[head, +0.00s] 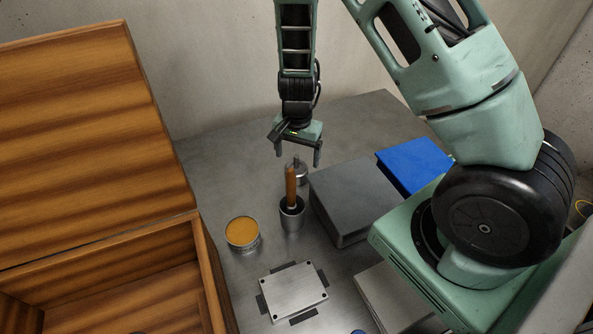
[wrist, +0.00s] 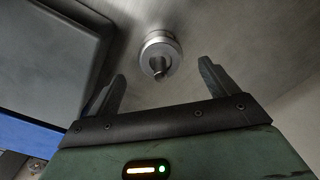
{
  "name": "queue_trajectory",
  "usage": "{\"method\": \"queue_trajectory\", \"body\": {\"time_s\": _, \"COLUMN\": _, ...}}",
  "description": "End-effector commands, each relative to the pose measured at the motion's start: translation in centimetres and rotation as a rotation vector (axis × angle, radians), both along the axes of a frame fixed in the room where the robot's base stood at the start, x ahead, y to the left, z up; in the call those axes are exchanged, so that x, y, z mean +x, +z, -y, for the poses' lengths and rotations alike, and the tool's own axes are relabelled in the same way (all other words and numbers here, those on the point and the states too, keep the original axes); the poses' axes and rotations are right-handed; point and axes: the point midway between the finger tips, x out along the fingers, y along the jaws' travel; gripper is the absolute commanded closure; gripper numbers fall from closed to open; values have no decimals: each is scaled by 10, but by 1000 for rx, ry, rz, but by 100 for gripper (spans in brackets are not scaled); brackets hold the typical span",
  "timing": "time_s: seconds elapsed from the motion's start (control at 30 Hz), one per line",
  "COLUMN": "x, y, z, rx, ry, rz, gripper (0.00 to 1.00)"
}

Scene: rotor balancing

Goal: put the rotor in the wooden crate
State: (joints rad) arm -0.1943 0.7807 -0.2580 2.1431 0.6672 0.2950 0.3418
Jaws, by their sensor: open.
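The rotor (head: 297,175), a small round grey metal piece with a short shaft on top, stands on the metal table behind a cup. In the wrist view the rotor (wrist: 160,48) shows as stepped round metal just beyond the fingertips. My gripper (head: 297,157) is open and points down above the rotor, with nothing between its fingers. In the wrist view my gripper (wrist: 162,72) has one finger to each side of the rotor's line, apart from it. The wooden crate (head: 208,275) is at the lower left, with its lid raised and its inside partly in view.
A metal cup (head: 292,215) with a brown-handled tool stands just in front of the rotor. Nearby are a tin with orange contents (head: 242,233), a metal plate (head: 294,291), a dark grey box (head: 352,202) and a blue box (head: 414,165). The table behind the rotor is clear.

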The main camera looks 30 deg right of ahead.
Motion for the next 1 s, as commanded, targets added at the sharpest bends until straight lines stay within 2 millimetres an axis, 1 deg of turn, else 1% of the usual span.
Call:
{"method": "queue_trajectory", "body": {"time_s": 0.17, "x": -1, "y": -19, "z": -1, "rx": -1, "ry": -3, "rz": -4, "gripper": 15}}
{"method": "queue_trajectory", "body": {"time_s": 0.3, "x": 0, "y": -38, "z": -1, "rx": 1, "ry": -3, "rz": -3, "gripper": 15}}
{"method": "queue_trajectory", "body": {"time_s": 0.4, "x": -1, "y": -47, "z": -2, "rx": 0, "ry": -2, "rz": -2, "gripper": 15}}
{"method": "queue_trajectory", "body": {"time_s": 0.5, "x": 0, "y": -50, "z": -2, "rx": 0, "ry": -1, "rz": -1, "gripper": 15}}
{"method": "queue_trajectory", "body": {"time_s": 0.67, "x": 0, "y": -50, "z": -2, "rx": 0, "ry": -1, "rz": 0, "gripper": 15}}
{"method": "queue_trajectory", "body": {"time_s": 0.7, "x": 0, "y": -50, "z": -2, "rx": 0, "ry": -1, "rz": 0, "gripper": 17}}
{"method": "queue_trajectory", "body": {"time_s": 0.77, "x": 0, "y": -50, "z": -2, "rx": 0, "ry": -1, "rz": 0, "gripper": 34}}
{"method": "queue_trajectory", "body": {"time_s": 0.8, "x": 0, "y": -50, "z": -2, "rx": 0, "ry": -1, "rz": 0, "gripper": 45}}
{"method": "queue_trajectory", "body": {"time_s": 0.87, "x": 0, "y": -50, "z": -2, "rx": 0, "ry": -1, "rz": 0, "gripper": 62}}
{"method": "queue_trajectory", "body": {"time_s": 0.9, "x": 0, "y": -50, "z": -2, "rx": 0, "ry": -1, "rz": 0, "gripper": 73}}
{"method": "queue_trajectory", "body": {"time_s": 0.97, "x": 0, "y": -50, "z": -2, "rx": 0, "ry": -1, "rz": 0, "gripper": 90}}
{"method": "queue_trajectory", "body": {"time_s": 1.0, "x": 1, "y": -49, "z": -2, "rx": 0, "ry": -1, "rz": 1, "gripper": 100}}
